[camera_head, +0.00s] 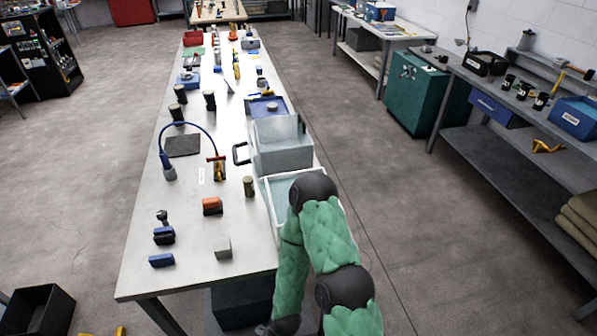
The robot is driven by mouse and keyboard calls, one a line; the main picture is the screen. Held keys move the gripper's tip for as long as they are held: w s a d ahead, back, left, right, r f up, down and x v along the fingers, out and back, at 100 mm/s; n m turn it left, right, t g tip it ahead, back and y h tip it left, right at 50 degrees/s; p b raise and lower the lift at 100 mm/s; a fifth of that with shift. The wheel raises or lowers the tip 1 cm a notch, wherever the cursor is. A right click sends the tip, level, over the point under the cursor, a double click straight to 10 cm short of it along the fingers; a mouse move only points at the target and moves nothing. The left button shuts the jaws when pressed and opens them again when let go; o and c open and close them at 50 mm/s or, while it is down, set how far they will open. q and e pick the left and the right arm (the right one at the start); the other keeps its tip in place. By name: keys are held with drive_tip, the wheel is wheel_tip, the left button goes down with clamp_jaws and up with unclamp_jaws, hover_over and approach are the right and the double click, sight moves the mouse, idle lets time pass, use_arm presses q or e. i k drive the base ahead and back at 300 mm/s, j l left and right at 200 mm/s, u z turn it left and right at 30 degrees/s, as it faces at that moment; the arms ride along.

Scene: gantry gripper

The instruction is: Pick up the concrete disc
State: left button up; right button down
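I cannot pick out the concrete disc with certainty. A small round grey piece (272,106) on a blue tray (258,113) could be it, but it is too small to tell. A grey block (223,248) stands near the front of the long table. One green padded arm of mine with black joints rises at the lower middle and bends back down to the bottom edge. Its gripper does not show, and neither does my other arm.
Open floor lies right, before a workbench (480,140).

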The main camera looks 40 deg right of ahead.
sight(271, 106)
drive_tip(key=i+j+z, duration=0.15)
drive_tip(key=z, duration=0.3)
drive_tip(key=i+j+z, duration=0.1)
drive_tip(key=j+z, duration=0.75)
drive_tip(key=i+j+z, duration=0.1)
drive_tip(key=j+z, duration=0.15)
drive_tip(key=z, duration=0.15)
